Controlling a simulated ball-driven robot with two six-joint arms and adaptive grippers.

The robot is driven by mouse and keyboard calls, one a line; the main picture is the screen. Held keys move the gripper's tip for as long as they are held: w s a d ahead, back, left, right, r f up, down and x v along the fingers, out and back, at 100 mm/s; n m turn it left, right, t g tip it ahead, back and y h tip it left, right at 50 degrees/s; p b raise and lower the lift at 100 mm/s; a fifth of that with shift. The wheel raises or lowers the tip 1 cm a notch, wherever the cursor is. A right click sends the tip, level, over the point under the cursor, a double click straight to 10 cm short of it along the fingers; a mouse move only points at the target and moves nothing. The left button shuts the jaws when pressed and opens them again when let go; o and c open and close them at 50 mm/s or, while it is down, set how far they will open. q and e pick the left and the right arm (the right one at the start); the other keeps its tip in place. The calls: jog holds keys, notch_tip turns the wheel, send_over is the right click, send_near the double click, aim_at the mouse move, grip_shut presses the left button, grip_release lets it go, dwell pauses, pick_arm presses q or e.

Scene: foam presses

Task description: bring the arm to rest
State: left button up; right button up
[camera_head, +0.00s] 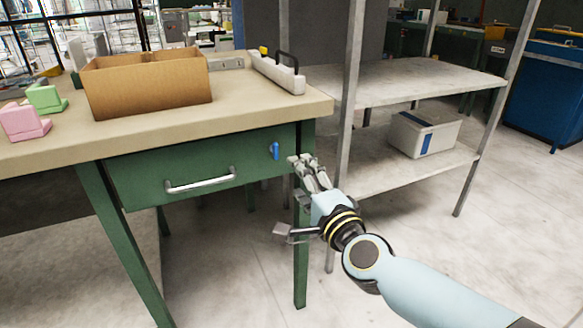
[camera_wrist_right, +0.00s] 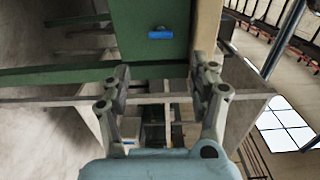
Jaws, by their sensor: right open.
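My right gripper (camera_head: 308,172) is in front of the right end of the green workbench, just below the tabletop corner. In the right wrist view its two fingers (camera_wrist_right: 160,92) stand apart with nothing between them. The bench's green drawer (camera_head: 200,165) with a silver handle is closed and lies left of the gripper. A small blue part (camera_head: 275,151) sits on the drawer front's right side; it also shows in the right wrist view (camera_wrist_right: 161,34). My left gripper is in neither view.
A beige tabletop (camera_head: 235,110) holds an open cardboard box (camera_head: 150,82), a pink foam piece (camera_head: 24,122), a green one (camera_head: 45,98) and a white power strip (camera_head: 277,72). A metal shelf (camera_head: 400,82) stands close on the right, with a white box (camera_head: 423,135) below. Floor in front is clear.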

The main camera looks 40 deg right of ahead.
jog(key=shift+s+a, duration=0.1)
jog(key=shift+s, duration=0.45)
jog(key=s+a+f+n+g+y, duration=0.1)
jog(key=s+f+n+g, duration=0.3)
jog(key=f, duration=0.6)
jog(key=s+a+f+n+g+y, duration=0.1)
jog(key=s+f+n, duration=0.2)
jog(key=s+f, duration=0.6)
jog(key=s+a+f+n+g+y, duration=0.1)
jog(key=s+f+n+g, duration=0.2)
jog(key=f, duration=0.9)
jog(key=s+f+n+g, duration=0.3)
jog(key=s+f, duration=0.1)
jog(key=s, duration=0.6)
jog(key=s+f+n+g, duration=0.3)
jog(key=s+f+n, duration=0.1)
jog(key=s, duration=0.6)
jog(key=s+f+n+g, duration=0.3)
jog(key=s+f+n, duration=0.1)
jog(key=s, duration=0.6)
jog(key=shift+d+f, duration=0.15)
jog(key=shift+f, duration=0.5)
